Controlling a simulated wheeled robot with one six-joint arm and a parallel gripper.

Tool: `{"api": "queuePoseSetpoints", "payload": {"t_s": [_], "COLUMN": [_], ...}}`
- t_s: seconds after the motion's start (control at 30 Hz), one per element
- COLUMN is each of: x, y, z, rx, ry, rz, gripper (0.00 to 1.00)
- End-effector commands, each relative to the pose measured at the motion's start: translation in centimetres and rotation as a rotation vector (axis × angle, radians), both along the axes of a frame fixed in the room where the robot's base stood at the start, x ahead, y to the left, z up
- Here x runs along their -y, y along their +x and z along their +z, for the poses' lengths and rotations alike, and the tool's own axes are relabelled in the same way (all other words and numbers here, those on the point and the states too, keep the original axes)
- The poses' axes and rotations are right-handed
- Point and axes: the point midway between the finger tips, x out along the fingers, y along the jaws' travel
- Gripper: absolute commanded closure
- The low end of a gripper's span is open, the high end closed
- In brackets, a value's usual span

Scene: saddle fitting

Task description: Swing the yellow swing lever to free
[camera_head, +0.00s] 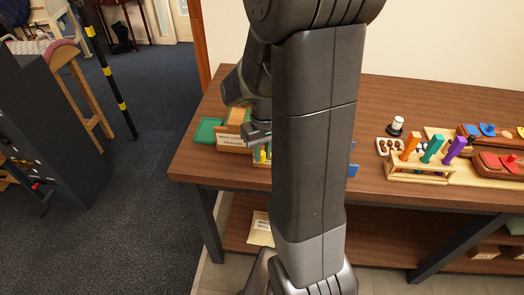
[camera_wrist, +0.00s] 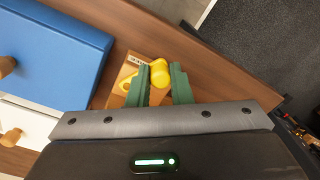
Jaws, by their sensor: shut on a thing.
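The yellow swing lever (camera_wrist: 159,68) shows in the wrist view on a small wooden block (camera_wrist: 125,72) with a label at its edge. Its rounded end sits between the two green fingers of my gripper (camera_wrist: 161,76), which are shut on it. A second yellow part (camera_wrist: 126,83) lies on the block to the left, and whether it belongs to the lever I cannot tell. In the head view a bit of yellow (camera_head: 263,156) shows below my gripper (camera_head: 258,137); my arm hides most of that spot.
A blue panel (camera_wrist: 55,50) with a wooden knob is left of the block in the wrist view. In the head view a green tray (camera_head: 207,131) and a labelled box (camera_head: 231,142) stand left of my arm. A rack of coloured handles (camera_head: 420,174) stands to the right on the table (camera_head: 390,97).

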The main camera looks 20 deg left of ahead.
Motion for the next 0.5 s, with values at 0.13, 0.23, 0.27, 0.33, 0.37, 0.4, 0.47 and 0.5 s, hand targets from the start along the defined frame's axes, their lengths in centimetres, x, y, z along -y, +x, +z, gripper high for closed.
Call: {"api": "queuePoseSetpoints", "payload": {"t_s": [0.13, 0.23, 0.27, 0.33, 0.37, 0.4, 0.47, 0.5], "x": [0.01, 0.02, 0.02, 0.01, 0.01, 0.01, 0.01, 0.01], "y": [0.01, 0.02, 0.02, 0.01, 0.01, 0.01, 0.01, 0.01], "z": [0.05, 0.05, 0.05, 0.04, 0.04, 0.04, 0.03, 0.02], "rx": [0.0, 0.0, 0.0, 0.0, 0.0, 0.0, 0.0, 0.0], "ry": [0.0, 0.0, 0.0, 0.0, 0.0, 0.0, 0.0, 0.0], "rz": [0.001, 0.0, 0.0, 0.0, 0.0, 0.0, 0.0, 0.0], "gripper": [1.0, 1.0, 0.75, 0.72, 0.72, 0.72, 0.72, 0.72]}}
